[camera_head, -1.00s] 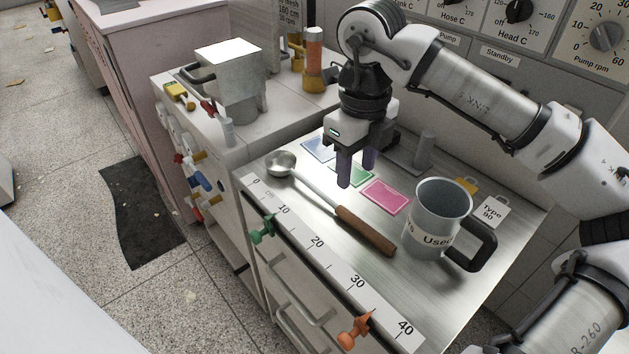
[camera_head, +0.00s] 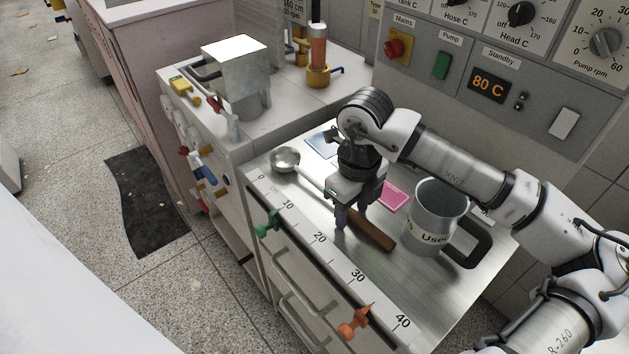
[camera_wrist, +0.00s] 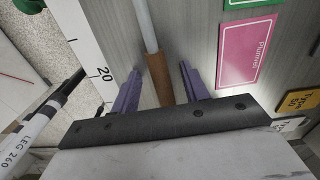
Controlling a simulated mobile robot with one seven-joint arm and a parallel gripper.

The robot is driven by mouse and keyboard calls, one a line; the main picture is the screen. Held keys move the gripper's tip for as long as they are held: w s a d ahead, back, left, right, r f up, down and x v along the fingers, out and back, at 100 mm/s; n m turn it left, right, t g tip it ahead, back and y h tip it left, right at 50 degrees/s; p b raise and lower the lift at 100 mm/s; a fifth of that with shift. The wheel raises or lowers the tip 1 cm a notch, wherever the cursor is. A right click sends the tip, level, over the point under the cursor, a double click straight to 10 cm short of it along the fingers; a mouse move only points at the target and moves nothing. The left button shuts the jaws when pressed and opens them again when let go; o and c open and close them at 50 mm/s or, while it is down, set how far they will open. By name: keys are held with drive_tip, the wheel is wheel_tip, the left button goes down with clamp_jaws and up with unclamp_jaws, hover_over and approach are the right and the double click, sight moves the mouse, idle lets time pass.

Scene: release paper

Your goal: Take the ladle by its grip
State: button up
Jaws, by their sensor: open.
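The ladle lies on the steel worktop, its round metal bowl (camera_head: 285,159) at the far left end and its brown wooden grip (camera_head: 374,233) toward the near right. In the wrist view the grip (camera_wrist: 158,82) and the thin metal shaft (camera_wrist: 147,25) run between my two fingers. My gripper (camera_head: 353,218) is open above the start of the grip, and it hides part of the shaft in the head view. In the wrist view the purple fingers of my gripper (camera_wrist: 161,88) stand on either side of the grip, apart from it.
A grey mug (camera_head: 438,215) with a black handle stands right of the grip. A pink card (camera_head: 394,196) lies behind it. A ruler strip (camera_head: 318,238) edges the worktop, with a green knob (camera_head: 268,224) and an orange knob (camera_head: 356,321) below on the front.

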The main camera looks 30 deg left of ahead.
clamp_jaws()
idle(0.3)
